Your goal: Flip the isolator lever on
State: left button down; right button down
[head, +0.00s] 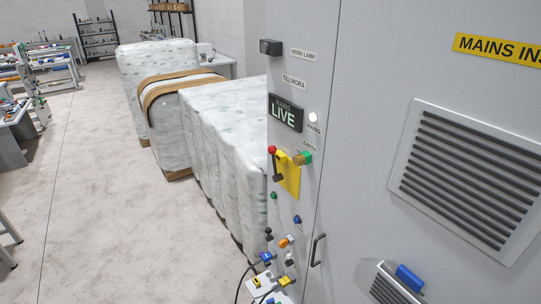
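The isolator lever (275,165) is a dark arm with a red knob at its upper end. It stands out in front of a yellow plate (291,176) on the narrow side face of a tall grey cabinet (365,110). The knob points up and slightly left. A green and tan piece (303,158) sits just right of the lever, below a label that seems to read EARTH. Above is a dark sign (286,112) reading MAINS LIVE in pale letters, and a white round lamp (313,117). Neither of my grippers shows in the head view.
Several coloured connectors (288,240) and dark cables crowd the panel's lower part. A cabinet handle (317,250) and a blue object (409,277) by a lower vent are at the right. White wrapped bales (225,130) stand close behind the cabinet's left. The floor (100,200) further left is clear.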

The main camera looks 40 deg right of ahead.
aim_at(272, 150)
jog(key=z, duration=0.75)
jog(key=i, duration=0.9)
jog(key=z, duration=1.4)
jog(key=i, duration=0.2)
